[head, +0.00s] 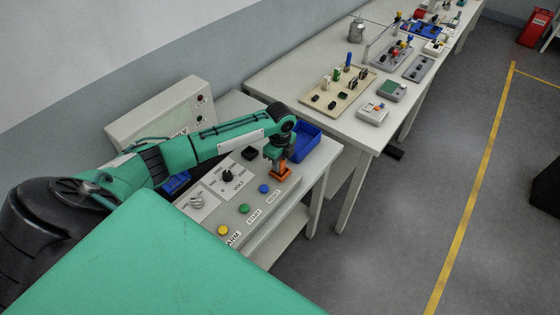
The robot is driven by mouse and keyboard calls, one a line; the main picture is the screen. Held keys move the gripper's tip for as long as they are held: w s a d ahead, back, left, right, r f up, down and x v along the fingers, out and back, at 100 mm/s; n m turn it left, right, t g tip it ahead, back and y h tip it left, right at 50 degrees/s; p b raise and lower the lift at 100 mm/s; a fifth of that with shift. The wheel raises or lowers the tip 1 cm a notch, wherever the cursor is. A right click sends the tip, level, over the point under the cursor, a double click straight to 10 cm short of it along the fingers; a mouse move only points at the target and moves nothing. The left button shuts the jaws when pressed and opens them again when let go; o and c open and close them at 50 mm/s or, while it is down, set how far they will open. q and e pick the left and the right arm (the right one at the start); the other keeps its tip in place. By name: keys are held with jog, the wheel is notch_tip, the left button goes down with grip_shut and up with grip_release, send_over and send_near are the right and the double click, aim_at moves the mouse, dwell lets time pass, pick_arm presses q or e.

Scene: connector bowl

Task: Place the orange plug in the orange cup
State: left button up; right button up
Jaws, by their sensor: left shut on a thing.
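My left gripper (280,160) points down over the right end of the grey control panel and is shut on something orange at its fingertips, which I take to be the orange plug. The orange shape (281,174) under the fingers sits low at the panel surface, right of the blue button. I cannot tell plug and orange cup apart there, nor how far one is inside the other. The fingers hide the top of it. No other orange cup is plain in view. My right gripper is not in view.
The control panel (257,208) carries a dark knob, blue, green and yellow buttons. A blue bin (316,144) stands just behind and right of the gripper. Another bench (378,133) with boards and small devices lies farther right.

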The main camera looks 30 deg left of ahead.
pick_arm(q)
jog(key=o, duration=1)
jog(key=shift+f, duration=0.15)
jog(key=shift+r, duration=0.35)
notch_tip(320, 180, up, 12)
jog(key=b, duration=0.3)
jog(key=shift+f, duration=0.15)
